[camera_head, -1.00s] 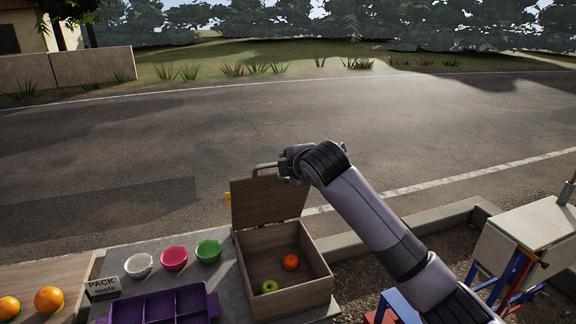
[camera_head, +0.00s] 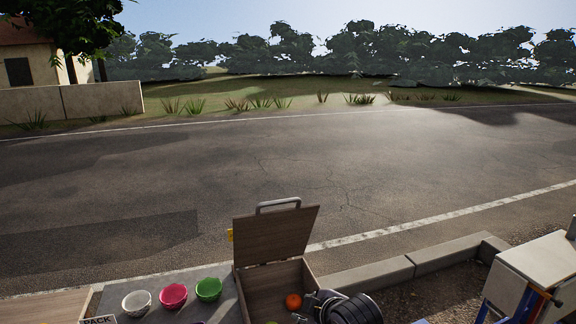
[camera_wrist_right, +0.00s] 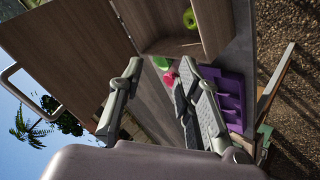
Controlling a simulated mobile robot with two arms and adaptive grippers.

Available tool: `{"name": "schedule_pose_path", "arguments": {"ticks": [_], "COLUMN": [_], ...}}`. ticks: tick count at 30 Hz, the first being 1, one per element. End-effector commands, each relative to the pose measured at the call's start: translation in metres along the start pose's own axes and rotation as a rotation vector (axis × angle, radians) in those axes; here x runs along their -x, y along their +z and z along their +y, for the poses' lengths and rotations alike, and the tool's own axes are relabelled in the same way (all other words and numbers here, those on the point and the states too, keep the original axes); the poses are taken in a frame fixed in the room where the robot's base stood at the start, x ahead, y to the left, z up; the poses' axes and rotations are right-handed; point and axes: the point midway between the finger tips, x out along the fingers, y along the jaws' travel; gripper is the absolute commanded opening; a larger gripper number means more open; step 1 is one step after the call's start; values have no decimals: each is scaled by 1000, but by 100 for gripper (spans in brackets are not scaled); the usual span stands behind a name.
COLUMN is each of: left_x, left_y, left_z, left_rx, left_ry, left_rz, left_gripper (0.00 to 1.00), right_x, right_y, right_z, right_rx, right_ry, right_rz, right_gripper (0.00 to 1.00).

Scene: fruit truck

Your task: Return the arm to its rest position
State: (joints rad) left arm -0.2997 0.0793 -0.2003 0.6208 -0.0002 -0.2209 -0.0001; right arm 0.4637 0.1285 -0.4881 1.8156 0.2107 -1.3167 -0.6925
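My right arm comes in at the bottom edge of the head view, and its gripper (camera_head: 318,300) is mostly cut off there, in front of the wooden box (camera_head: 262,302). In the right wrist view the two fingers of the right gripper (camera_wrist_right: 160,78) stand apart with nothing held between them. The box lid (camera_head: 275,238) stands open, with its metal handle (camera_head: 278,203) on top and free of the gripper. My left gripper is not in view.
An orange (camera_head: 293,301) lies in the box, and a green apple (camera_wrist_right: 190,18) shows in the wrist view. White (camera_head: 137,304), pink (camera_head: 173,296) and green (camera_head: 208,289) bowls stand left of the box. A purple tray (camera_wrist_right: 232,98) shows in the wrist view.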

Motion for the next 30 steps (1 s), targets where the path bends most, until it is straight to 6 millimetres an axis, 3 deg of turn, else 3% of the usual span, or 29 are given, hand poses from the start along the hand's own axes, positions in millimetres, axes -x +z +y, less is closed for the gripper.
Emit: {"name": "schedule_pose_path", "arguments": {"ticks": [1, 3, 8, 12, 18, 29, 30], "left_x": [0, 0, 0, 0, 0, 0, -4], "left_y": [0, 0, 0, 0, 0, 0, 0], "left_z": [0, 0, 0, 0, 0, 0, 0], "left_rx": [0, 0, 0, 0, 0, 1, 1], "left_ry": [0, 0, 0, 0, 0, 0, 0], "left_rz": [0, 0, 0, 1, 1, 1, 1], "left_gripper": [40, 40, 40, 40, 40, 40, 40], "right_x": [4, 13, 45, 82, 127, 194, 179], "right_y": [21, 48, 109, 155, 196, 240, 245], "right_z": [-28, -59, -126, -176, -218, -264, -269], "right_rx": [-82, -200, -462, -662, -841, -1041, -1037], "right_ry": [-33, -64, -114, -132, -128, -94, -97], "right_rz": [-22, -59, -173, -286, -412, -591, -590], "right_gripper": [32, 32, 32, 32, 32, 32, 32]}}
